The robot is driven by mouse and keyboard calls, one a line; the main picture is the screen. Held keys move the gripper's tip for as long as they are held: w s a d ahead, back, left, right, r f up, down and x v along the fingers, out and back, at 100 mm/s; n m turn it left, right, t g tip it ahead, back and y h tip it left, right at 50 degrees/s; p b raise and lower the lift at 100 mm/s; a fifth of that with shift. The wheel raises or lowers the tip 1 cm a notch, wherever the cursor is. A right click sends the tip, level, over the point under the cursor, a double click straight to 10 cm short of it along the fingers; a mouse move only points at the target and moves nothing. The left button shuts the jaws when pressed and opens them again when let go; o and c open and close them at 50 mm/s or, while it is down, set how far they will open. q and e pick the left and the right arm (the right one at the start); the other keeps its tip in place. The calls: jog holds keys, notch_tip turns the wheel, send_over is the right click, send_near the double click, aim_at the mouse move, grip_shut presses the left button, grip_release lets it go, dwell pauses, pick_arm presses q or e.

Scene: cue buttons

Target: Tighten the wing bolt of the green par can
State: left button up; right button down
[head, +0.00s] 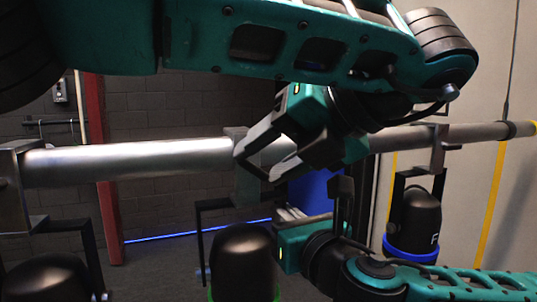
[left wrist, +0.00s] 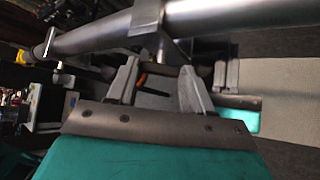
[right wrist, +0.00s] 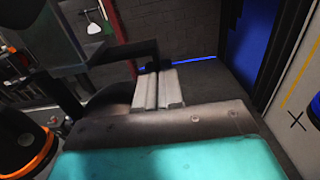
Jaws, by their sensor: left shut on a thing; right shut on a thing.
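The wing bolt cannot be made out; my left gripper covers that area.
The grey pipe (head: 130,160) runs across the view. A blue-rimmed par can (head: 412,225) hangs on the right, another black can (head: 50,278) at lower left. An orange-rimmed can (right wrist: 28,150) shows in the right wrist view. My left arm spans the top.

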pick_arm(q)
jog(key=shift+f, duration=0.1)
dwell(0.3)
jog(key=o, duration=1.1)
jog(key=shift+c, duration=0.2)
notch_tip(320, 180, up, 10)
pick_arm(e)
jog(key=c, duration=1.2)
grip_release()
